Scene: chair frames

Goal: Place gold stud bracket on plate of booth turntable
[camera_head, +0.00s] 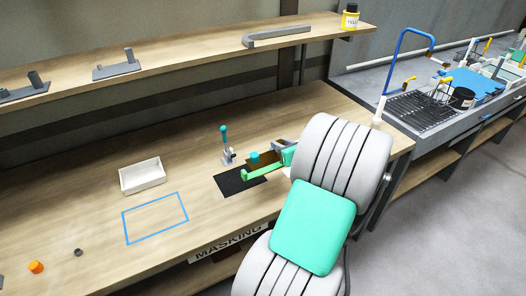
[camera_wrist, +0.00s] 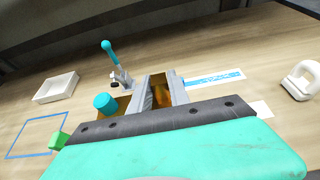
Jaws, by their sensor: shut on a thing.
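My gripper (camera_wrist: 158,97) is shut on a gold-brown piece, the gold stud bracket (camera_wrist: 157,84), which shows between the two grey fingers in the wrist view. In the head view my gripper (camera_head: 280,148) is low over the bench, at the right of a black mat (camera_head: 229,185). A brown part (camera_head: 262,161) shows there beside a teal knob (camera_head: 254,157); the knob also shows in the wrist view (camera_wrist: 105,103). My arm hides part of this area. I cannot tell whether the bracket touches the bench. I cannot make out the booth turntable or its plate in either view.
A clamp with a teal handle (camera_head: 224,139) stands just behind the mat. A green bar (camera_head: 258,173) lies close in front. A white tray (camera_head: 142,175) and a blue taped outline (camera_head: 155,218) are to the left. A shelf (camera_head: 190,60) runs above the bench.

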